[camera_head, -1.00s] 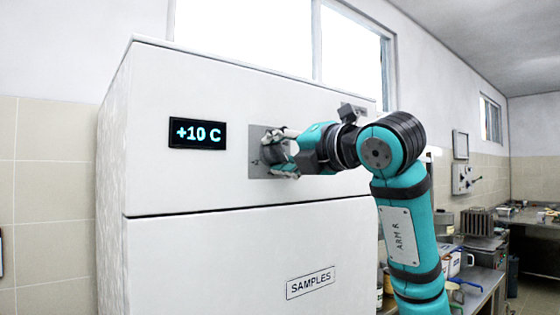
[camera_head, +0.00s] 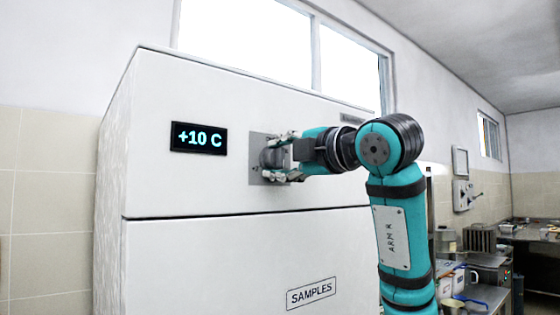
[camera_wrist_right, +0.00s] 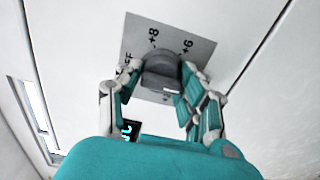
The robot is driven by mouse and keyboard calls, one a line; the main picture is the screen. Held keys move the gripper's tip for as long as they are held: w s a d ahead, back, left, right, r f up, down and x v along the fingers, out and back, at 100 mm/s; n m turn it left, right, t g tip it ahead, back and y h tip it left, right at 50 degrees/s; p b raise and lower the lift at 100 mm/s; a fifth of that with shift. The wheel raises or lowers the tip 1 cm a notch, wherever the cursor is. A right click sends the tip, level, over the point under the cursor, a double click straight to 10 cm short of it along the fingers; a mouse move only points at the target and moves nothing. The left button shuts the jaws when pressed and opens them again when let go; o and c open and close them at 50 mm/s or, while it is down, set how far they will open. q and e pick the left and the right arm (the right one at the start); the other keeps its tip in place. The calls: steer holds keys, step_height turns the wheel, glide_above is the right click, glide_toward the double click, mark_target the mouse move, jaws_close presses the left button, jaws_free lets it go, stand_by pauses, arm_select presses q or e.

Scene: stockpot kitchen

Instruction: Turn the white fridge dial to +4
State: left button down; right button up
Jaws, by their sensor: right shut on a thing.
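The fridge dial (camera_head: 270,158) is a dark grey round knob on a light grey plate (camera_head: 257,144) on the white fridge's upper door. My right gripper (camera_head: 280,157) is shut on the dial, with fingers on opposite sides of it. In the right wrist view the dial (camera_wrist_right: 160,68) sits between the two fingers of my right gripper (camera_wrist_right: 160,82). Plate marks +8 and +6 show above the dial, and OFF, partly hidden, is to its left. The display (camera_head: 199,138) reads +10 C. A +4 mark cannot be made out. My left gripper is out of view.
The white fridge (camera_head: 180,260) fills the middle, with a SAMPLES label (camera_head: 311,292) on its lower door. A counter with pots and containers (camera_head: 480,265) stands behind my right arm. Open room lies at the far right.

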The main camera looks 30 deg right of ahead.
stand_by(0.4)
steer(key=o, duration=1.1)
steer(key=shift+s, duration=0.15)
steer(key=s+d, duration=0.1)
steer(key=s, duration=1)
steer(key=shift+s, duration=0.35)
